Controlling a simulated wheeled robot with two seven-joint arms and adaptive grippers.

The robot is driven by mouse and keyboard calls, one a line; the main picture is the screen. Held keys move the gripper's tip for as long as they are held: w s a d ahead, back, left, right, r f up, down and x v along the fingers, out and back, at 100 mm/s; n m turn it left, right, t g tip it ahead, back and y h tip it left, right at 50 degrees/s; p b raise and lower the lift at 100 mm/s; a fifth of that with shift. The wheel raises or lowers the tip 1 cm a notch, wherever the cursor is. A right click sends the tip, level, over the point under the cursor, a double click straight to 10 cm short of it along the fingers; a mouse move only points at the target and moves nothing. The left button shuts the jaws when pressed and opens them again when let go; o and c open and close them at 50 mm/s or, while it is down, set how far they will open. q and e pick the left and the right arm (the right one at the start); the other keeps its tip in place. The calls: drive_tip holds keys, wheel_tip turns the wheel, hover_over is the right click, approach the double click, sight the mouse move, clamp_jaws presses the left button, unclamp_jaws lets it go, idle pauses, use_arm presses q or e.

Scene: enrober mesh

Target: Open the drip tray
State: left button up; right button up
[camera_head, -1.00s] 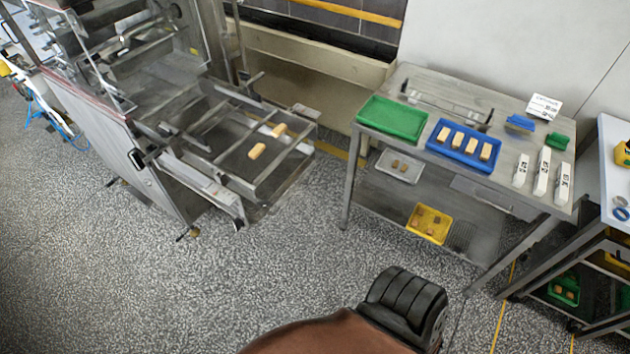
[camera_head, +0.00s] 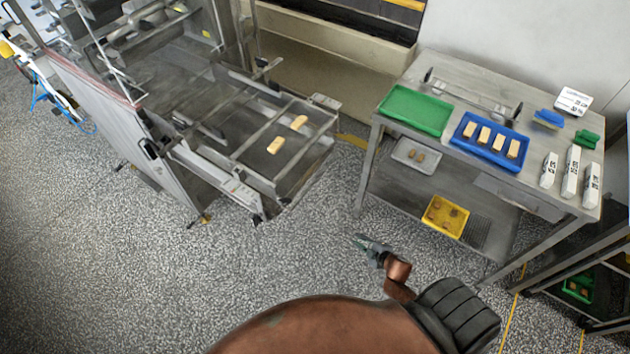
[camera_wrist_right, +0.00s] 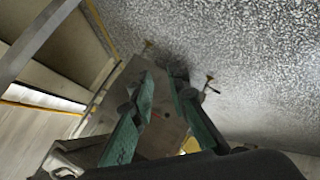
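The enrober's open outfeed frame (camera_head: 238,157), with a mesh and crossbars, stands at the upper left. Two tan bars (camera_head: 276,145) lie on it. I cannot clearly tell the drip tray apart from this frame and the metal around it. My right gripper (camera_head: 366,243) is over the floor, right of and in front of the frame's end, apart from it. In the right wrist view its two teal fingers (camera_wrist_right: 163,82) are spread with nothing between them. A grey metal panel (camera_wrist_right: 163,132) shows beyond the fingers. My left gripper is not in view.
A steel table (camera_head: 462,78) stands at the right, with a green tray (camera_head: 416,109) and a blue tray (camera_head: 490,146) on top. A yellow tray (camera_head: 446,216) is on its lower shelf. Speckled floor (camera_head: 290,250) lies open between enrober and table.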

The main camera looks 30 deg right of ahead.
drive_tip(key=w+a+r+n+t+y, duration=0.1)
drive_tip(key=w+r+n+t, duration=0.15)
drive_tip(key=w+r, duration=0.4)
drive_tip(key=w+a+r+n+t+y, duration=0.1)
drive_tip(key=w+r+n+y, duration=0.15)
drive_tip(key=r, duration=0.75)
drive_tip(key=n+y, duration=0.2)
drive_tip(key=n, duration=0.4)
approach(315, 181)
wheel_tip(315, 181, down, 2)
drive_tip(key=w, duration=0.2)
drive_tip(key=shift+n+y, duration=0.35)
drive_tip(key=shift+n, duration=0.05)
drive_tip(key=x, duration=0.8)
drive_tip(key=shift+w+a+r, duration=0.1)
drive_tip(key=shift+a+r, duration=0.1)
drive_tip(key=shift+r, duration=0.15)
drive_tip(key=shift+c, duration=0.2)
clamp_jaws()
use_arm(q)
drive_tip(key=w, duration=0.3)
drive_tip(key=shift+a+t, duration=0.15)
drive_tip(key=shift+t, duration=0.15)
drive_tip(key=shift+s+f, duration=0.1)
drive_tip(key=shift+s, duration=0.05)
